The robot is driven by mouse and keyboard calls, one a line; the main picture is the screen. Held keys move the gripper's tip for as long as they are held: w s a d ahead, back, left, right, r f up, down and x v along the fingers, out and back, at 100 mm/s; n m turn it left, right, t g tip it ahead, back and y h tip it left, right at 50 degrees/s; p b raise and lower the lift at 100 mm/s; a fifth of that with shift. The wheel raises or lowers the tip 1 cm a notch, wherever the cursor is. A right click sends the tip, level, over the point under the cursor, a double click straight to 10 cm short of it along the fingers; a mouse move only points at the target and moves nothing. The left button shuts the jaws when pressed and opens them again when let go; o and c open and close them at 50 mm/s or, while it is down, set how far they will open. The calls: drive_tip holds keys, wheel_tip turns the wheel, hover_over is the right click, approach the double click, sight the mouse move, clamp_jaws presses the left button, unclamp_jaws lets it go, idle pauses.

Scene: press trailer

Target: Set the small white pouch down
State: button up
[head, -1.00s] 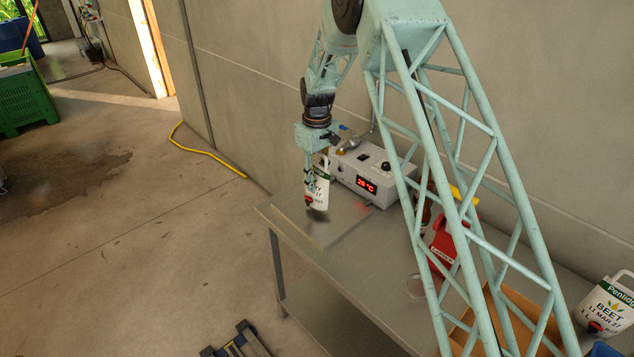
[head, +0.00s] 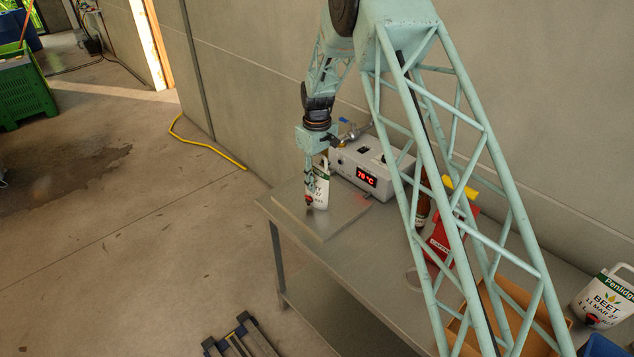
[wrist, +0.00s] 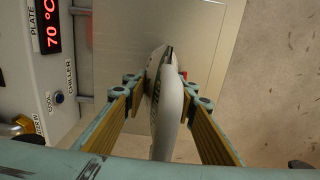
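The small white pouch (head: 320,190), with a green band, dark print and a red tap, is upright over a flat metal plate (head: 330,228) at the table's far end. Its bottom appears at the plate's surface; the exact contact is hard to tell. My gripper (head: 310,184) is around the pouch. In the wrist view the pouch (wrist: 166,105) is seen edge-on from above, between the two finger pads of my gripper (wrist: 164,88), which appear to press on both sides. The pouch's underside is hidden.
A grey control box (head: 368,168) with a red display reading about 70 °C stands right behind the plate. The floor to the left is open.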

drive_tip(key=o, duration=0.3)
drive_tip(key=shift+r, duration=0.15)
wheel_tip(320, 180, up, 12)
drive_tip(key=shift+f+b, duration=0.2)
drive_tip(key=shift+b, duration=0.2)
drive_tip(key=shift+r, duration=0.15)
idle(0.4)
idle(0.7)
